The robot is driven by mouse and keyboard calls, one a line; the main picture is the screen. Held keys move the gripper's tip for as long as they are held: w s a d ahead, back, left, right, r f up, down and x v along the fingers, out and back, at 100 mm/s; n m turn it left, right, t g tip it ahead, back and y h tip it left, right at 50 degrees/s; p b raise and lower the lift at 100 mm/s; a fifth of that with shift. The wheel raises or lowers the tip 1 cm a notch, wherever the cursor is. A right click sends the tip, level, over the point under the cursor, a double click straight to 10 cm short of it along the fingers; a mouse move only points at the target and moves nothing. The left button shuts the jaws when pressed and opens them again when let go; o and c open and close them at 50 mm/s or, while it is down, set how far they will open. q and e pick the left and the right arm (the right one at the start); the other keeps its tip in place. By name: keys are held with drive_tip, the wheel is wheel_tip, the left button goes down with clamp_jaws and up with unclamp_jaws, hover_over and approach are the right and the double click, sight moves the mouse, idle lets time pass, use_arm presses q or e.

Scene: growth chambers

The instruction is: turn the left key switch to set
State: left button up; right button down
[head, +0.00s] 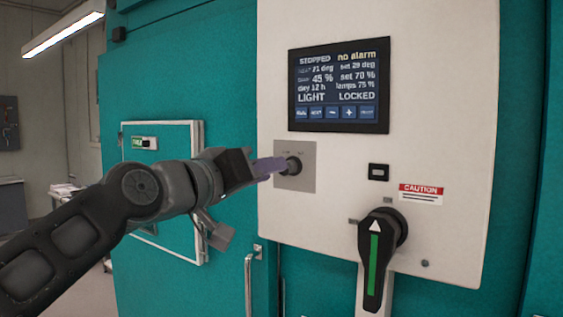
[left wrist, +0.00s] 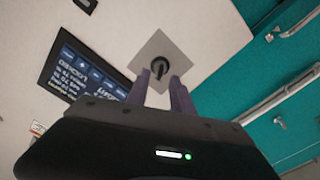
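The key switch (head: 292,165) is a small dark round switch on a square grey plate (head: 308,182), on the white control panel. Its labels are too small to read. My left gripper (head: 272,167) reaches it from the left, with its purple-grey fingers at the switch. In the left wrist view the key switch (left wrist: 160,68) lies ahead between the two fingertips (left wrist: 160,78). The fingers stand apart with a gap between them, and I see no clear grip on the key. Contact cannot be told. My right gripper is not in view.
The panel's display (head: 339,88) reads STOPPED, no alarm, LIGHT, LOCKED. A large black rotary handle with a green stripe (head: 374,262) sits lower right, below a small black module (head: 378,172) and a caution label (head: 421,194). A door handle (head: 249,284) stands below the switch.

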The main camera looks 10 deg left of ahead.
use_arm(q)
drive_tip(key=p+x, duration=0.1)
drive_tip(key=x, duration=0.3)
drive_tip(key=shift+w+d+p, duration=0.15)
drive_tip(key=shift+w+p, duration=0.15)
drive_tip(key=shift+w, duration=0.05)
drive_tip(key=shift+c, duration=0.2)
clamp_jaws()
